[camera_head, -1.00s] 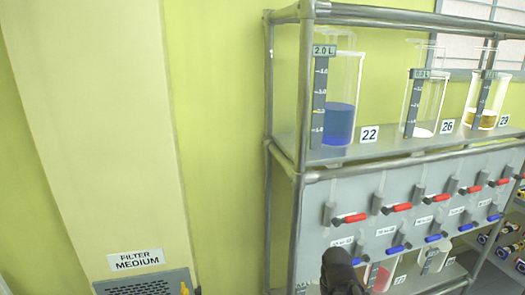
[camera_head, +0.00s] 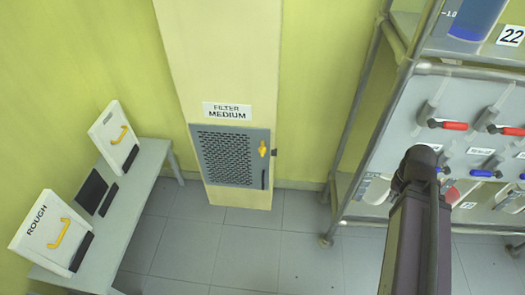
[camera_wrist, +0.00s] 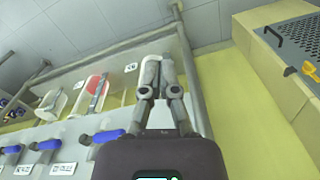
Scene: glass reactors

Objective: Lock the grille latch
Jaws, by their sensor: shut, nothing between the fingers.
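The grille (camera_head: 229,158) is a grey perforated panel low on the cream pillar, under a sign reading FILTER MEDIUM. Its yellow latch (camera_head: 262,149) sits on the panel's right side. In the wrist view the grille (camera_wrist: 297,38) is at the upper right, with the yellow latch (camera_wrist: 312,69) at the picture's edge. My gripper (camera_wrist: 154,62) is shut and empty, in front of the reactor rack and well apart from the latch. In the head view my arm shows at the right, and the fingers are not visible there.
A metal rack (camera_head: 385,110) with glass vessels and red and blue valve handles stands right of the pillar. A grey bench (camera_head: 128,205) at the left bears filter panels with yellow handles, one marked ROUGH (camera_head: 48,232). The tiled floor (camera_head: 250,250) before the pillar is clear.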

